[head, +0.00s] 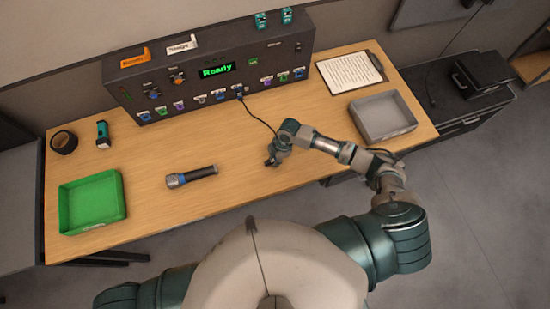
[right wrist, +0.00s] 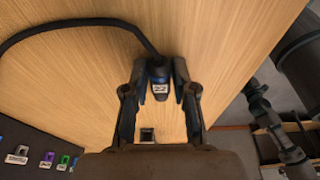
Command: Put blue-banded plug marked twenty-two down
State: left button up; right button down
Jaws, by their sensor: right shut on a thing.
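A black cable (right wrist: 85,22) leaves the plug's far end and curves off to the left. In the head view my right gripper (head: 271,161) is low over the middle of the wooden table (head: 235,150), and the plug is too small to make out there. I cannot tell whether the plug touches the table. My left gripper is not in view.
The dark panel (head: 215,75) with a green "Ready" display stands at the back; the cable runs from it. A flashlight (head: 192,176) and green tray (head: 92,202) lie to the left. A grey tray (head: 383,116) and clipboard (head: 350,72) are to the right. Bare wood surrounds the gripper.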

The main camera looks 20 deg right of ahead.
jog(key=shift+d+f, duration=0.15)
jog(key=shift+f, duration=0.15)
jog(key=shift+s+f, duration=0.35)
jog(key=c, duration=1.3)
grip_release()
jog(key=shift+s, duration=0.1)
jog(key=o, duration=0.4)
jog(key=shift+f, duration=0.15)
jog(key=shift+w+f, duration=0.1)
jog(key=shift+w, duration=0.2)
jog(key=shift+r, duration=0.2)
